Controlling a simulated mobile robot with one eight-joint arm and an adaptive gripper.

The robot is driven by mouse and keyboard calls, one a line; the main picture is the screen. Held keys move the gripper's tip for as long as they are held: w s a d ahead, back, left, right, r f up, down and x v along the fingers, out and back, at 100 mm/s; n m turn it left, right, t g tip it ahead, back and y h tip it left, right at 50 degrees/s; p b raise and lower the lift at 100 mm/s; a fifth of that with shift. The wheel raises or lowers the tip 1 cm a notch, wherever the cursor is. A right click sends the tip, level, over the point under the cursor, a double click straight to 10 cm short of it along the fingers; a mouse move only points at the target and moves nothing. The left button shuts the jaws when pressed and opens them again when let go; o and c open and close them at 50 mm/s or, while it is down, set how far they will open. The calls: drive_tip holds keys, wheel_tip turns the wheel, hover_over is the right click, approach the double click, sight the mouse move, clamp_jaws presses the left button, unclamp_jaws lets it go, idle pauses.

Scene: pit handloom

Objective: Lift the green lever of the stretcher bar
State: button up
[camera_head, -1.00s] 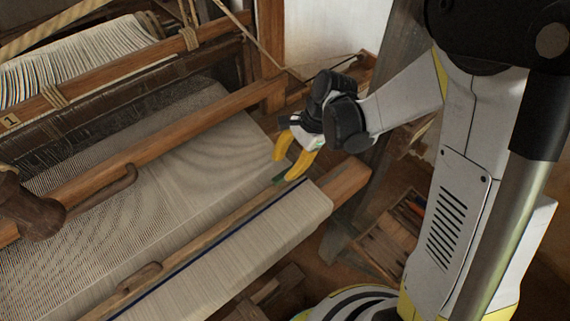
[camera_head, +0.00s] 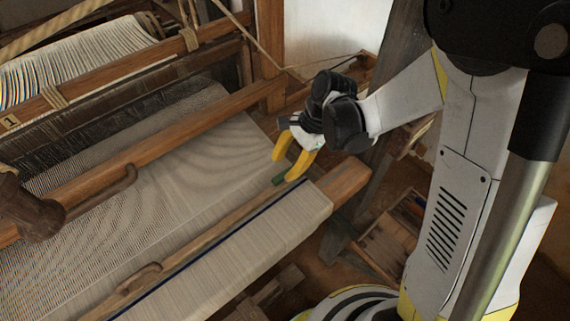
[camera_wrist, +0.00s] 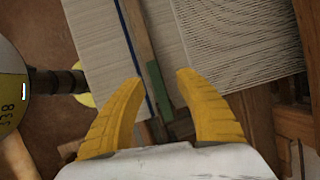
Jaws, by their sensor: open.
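The stretcher bar (camera_head: 205,253) is a wooden strip lying across the cloth beside a dark blue stripe; in the wrist view it is the narrow wooden strip (camera_wrist: 137,32). The green lever (camera_head: 279,180) sits at the bar's right end, and it also shows in the wrist view (camera_wrist: 159,90), lying along the bar. My gripper (camera_head: 287,166) has yellow fingers and is open and empty just above the lever. In the wrist view the lever's end lies between the two fingertips (camera_wrist: 160,76). I cannot tell whether either finger touches it.
Woven cloth (camera_head: 190,155) spreads to the left, with a cloth-wrapped beam (camera_head: 240,255) in front. A wooden beam end (camera_head: 347,181) is close to the right of my gripper. A wooden crate (camera_head: 385,243) stands below right.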

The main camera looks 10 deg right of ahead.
drive_tip(key=v, duration=1.2)
drive_tip(key=n+t+h, duration=0.1)
drive_tip(key=t+h, duration=0.1)
drive_tip(key=h, duration=0.2)
approach(285, 174)
drive_tip(key=f, duration=0.3)
drive_tip(key=f+b, duration=0.1)
drive_tip(key=f, duration=0.2)
drive_tip(key=w+f, duration=0.1)
drive_tip(key=f, duration=0.3)
drive_tip(key=shift+w+a+b, duration=0.1)
drive_tip(key=shift+a+b, duration=0.2)
drive_tip(key=shift+a, duration=0.05)
drive_tip(key=shift+r, duration=0.1)
clamp_jaws()
